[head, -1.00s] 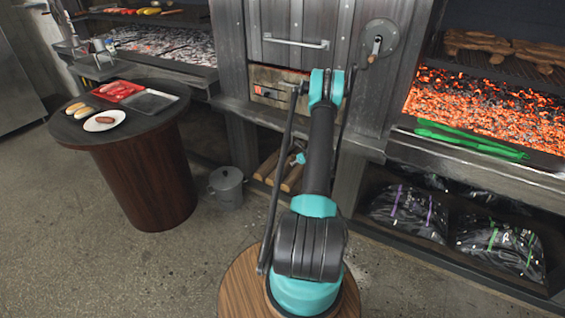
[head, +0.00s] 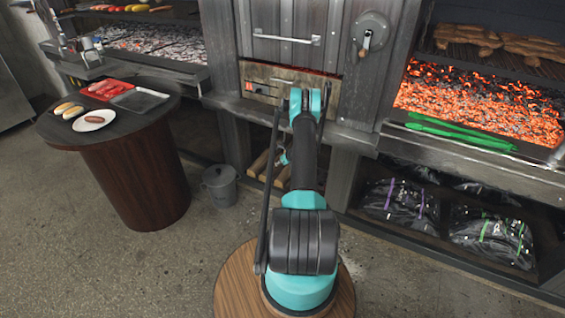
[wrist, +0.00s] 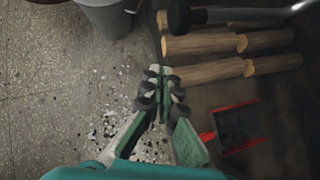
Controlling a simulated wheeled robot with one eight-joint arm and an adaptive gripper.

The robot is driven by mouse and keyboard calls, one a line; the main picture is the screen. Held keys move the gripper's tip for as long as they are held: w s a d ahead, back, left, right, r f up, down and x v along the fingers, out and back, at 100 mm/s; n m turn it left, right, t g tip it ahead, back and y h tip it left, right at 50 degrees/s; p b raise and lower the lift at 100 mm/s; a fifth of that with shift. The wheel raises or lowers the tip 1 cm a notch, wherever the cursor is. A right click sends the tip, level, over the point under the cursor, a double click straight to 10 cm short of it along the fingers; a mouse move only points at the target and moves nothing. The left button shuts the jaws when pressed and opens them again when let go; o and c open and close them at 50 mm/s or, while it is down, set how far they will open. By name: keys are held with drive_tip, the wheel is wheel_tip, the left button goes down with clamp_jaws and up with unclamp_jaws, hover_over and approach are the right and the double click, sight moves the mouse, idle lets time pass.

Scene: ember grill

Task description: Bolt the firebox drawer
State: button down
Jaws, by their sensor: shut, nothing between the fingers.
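The firebox drawer (head: 275,79) has a pale, scorched front below the grey plank door, with a red glow along its top edge. A small orange-red fitting (head: 250,88) is at its left; I cannot tell whether it is a bolt or how it stands. My arm covers the drawer's lower right part. My gripper (wrist: 161,72) is shut and empty in the wrist view, over the floor beside the logs and apart from the drawer. In the head view my gripper is mostly hidden behind my arm.
Logs (wrist: 215,42) lie in the alcove under the drawer, with a grey metal bucket (head: 219,185) to the left. Hot embers (head: 478,105) and green tongs (head: 460,133) are at right; a round food table (head: 70,140) is at left.

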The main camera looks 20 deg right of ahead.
drive_tip(key=shift+w+a+r, duration=0.1)
drive_tip(key=shift+w+r, duration=0.15)
drive_tip(key=shift+r, duration=0.35)
drive_tip(key=shift+w+a+r, duration=0.1)
drive_tip(key=shift+w+r, duration=0.2)
drive_tip(key=shift+r, duration=0.3)
drive_tip(key=shift+w+a+r, duration=0.1)
drive_tip(key=shift+w+r, duration=0.15)
drive_tip(key=shift+r, duration=0.35)
wheel_tip(320, 180, up, 7)
drive_tip(key=shift+d+f, duration=0.1)
drive_tip(key=shift+f, duration=0.05)
drive_tip(key=s+d+r, duration=0.2)
drive_tip(key=s+r, duration=0.2)
drive_tip(key=s, duration=0.4)
drive_tip(key=shift+s+d, duration=0.15)
drive_tip(key=shift+d, duration=0.1)
